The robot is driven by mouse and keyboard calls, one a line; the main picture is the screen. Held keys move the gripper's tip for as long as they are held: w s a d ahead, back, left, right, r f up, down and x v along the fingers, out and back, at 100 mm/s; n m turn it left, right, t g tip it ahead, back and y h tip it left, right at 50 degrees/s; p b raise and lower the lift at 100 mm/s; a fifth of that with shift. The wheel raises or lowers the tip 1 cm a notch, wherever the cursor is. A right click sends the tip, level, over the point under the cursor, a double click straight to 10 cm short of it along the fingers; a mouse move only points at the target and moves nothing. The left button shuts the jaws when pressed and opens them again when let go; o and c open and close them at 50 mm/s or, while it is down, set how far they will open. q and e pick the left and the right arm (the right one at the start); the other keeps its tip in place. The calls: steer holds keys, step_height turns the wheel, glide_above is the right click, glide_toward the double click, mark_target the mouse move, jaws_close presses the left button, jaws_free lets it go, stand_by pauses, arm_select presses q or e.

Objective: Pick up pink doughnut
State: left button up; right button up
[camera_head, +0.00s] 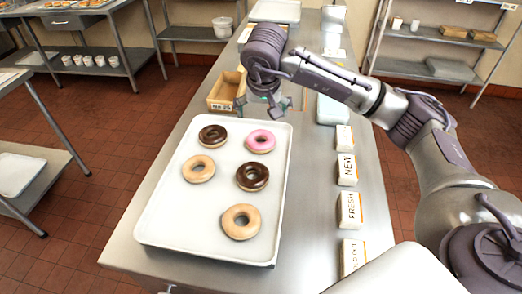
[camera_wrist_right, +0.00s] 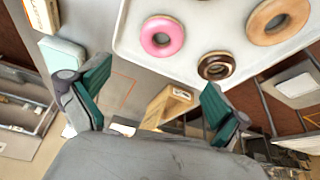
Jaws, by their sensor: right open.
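The pink doughnut (camera_head: 260,141) lies at the far right of a white tray (camera_head: 180,232) on the steel table. It also shows in the right wrist view (camera_wrist_right: 162,36), on the tray and apart from the fingers. My right gripper (camera_head: 262,106) is open and empty, just beyond the tray's far edge and above the table. Its two green-padded fingers (camera_wrist_right: 150,100) are spread wide in the right wrist view. My left gripper is not in either view.
Two chocolate doughnuts (camera_head: 252,176) and two plain doughnuts (camera_head: 241,221) share the tray. A wooden box (camera_head: 222,97) stands behind the tray. Several label blocks (camera_head: 349,210) line the table's right side. Bare steel lies between the tray and those blocks.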

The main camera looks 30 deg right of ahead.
steer(key=f, duration=0.2)
steer(key=p, duration=0.1)
glide_toward(261, 138)
steer(key=f, duration=0.3)
steer(key=shift+s, duration=0.25)
steer(key=shift+w+f+p, duration=0.15)
steer(key=shift+f+p, duration=0.05)
steer(key=shift+p, duration=0.3)
steer(key=p+x, duration=0.1)
steer(key=x, duration=0.2)
steer(key=shift+w+f+p, duration=0.3)
steer(key=shift+p, duration=0.1)
steer(key=shift+w+d+f, duration=0.15)
steer(key=shift+f, duration=0.3)
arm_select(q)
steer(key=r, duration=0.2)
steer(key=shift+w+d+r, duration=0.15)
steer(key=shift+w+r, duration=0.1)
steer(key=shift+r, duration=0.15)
arm_select(e)
steer(key=c, duration=0.8)
